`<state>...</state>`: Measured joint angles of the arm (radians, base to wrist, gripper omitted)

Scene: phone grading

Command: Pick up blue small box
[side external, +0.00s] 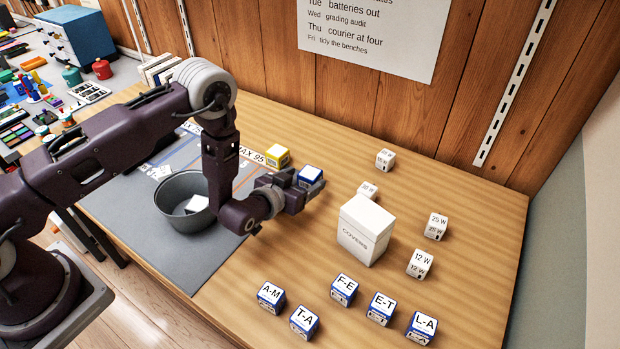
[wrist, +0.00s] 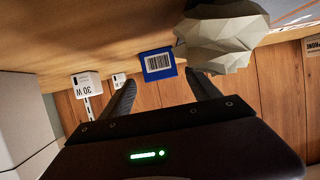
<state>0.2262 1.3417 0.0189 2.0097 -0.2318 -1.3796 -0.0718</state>
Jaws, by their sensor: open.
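A blue small box (side external: 311,175) with a white top stands on the wooden table near the tip of my gripper (side external: 303,190). In the wrist view the blue box (wrist: 158,65) shows a white barcode label and appears between the two fingertips (wrist: 160,80), beyond them. My gripper is open, with its fingers apart and low over the table. The side view does not show clearly whether a finger touches the box. Several other blue-and-white boxes stand at the front, such as the one marked F-E (side external: 347,291).
A white COVERS box (side external: 366,229) stands right of my gripper. White wattage boxes (side external: 436,226) stand farther right. A grey bowl (side external: 172,187) sits on a mat. A pale faceted lump (wrist: 222,42) is beside the blue box in the wrist view.

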